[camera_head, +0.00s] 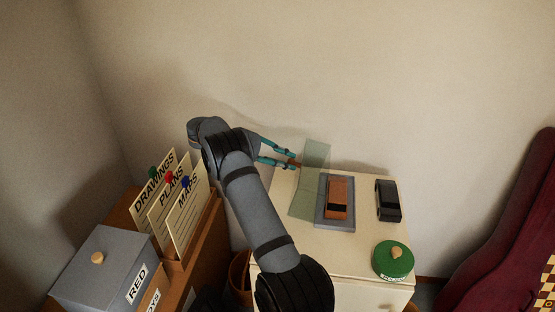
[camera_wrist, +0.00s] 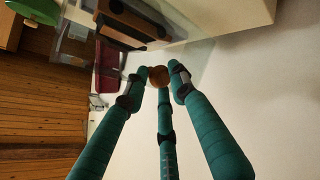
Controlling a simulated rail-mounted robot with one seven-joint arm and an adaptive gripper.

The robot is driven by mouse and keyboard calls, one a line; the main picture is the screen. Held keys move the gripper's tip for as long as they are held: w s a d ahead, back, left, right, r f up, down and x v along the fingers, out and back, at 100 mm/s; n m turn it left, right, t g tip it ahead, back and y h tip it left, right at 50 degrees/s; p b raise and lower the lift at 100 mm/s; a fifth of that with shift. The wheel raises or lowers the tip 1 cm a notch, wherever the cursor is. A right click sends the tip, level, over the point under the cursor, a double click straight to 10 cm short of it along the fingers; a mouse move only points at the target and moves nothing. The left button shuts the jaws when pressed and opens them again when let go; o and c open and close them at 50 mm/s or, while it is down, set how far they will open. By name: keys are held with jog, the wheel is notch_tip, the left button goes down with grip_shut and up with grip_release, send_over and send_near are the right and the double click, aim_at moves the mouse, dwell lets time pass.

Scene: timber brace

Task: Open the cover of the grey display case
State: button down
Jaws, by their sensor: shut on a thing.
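The grey display case (camera_head: 348,222) sits on the pale cabinet top, with an orange-brown block-like item (camera_head: 337,197) on its base. Its clear greenish cover (camera_head: 316,154) is swung up off the base and stands open on the left side. My gripper (camera_head: 292,161) is left of the cover. Its teal fingers are shut on the cover's round wooden knob (camera_wrist: 158,76), which shows between the fingertips in the wrist view. The knob is small and partly hidden by the fingers in the head view.
A black item (camera_head: 388,200) and a round green lid with a wooden knob (camera_head: 393,259) are right of the case on the cabinet (camera_head: 290,245). Upright cards (camera_head: 184,222) and a grey lidded box (camera_head: 100,265) stand at left. A wall is behind.

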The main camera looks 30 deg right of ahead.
jog(key=shift+w+a+f, duration=0.15)
jog(key=shift+a+f, duration=0.15)
jog(key=shift+f, duration=0.3)
jog(key=shift+w+a+f, duration=0.2)
jog(key=shift+a+f, duration=0.15)
jog(key=shift+f, duration=0.2)
jog(key=shift+w+a+f, duration=0.15)
jog(key=shift+a+f, duration=0.15)
jog(key=shift+f, duration=0.3)
jog(key=c, duration=1.7)
grip_release()
jog(key=shift+w, duration=0.1)
jog(key=shift+o, duration=1.3)
jog(key=shift+w+r, duration=0.1)
notch_tip(320, 180, up, 10)
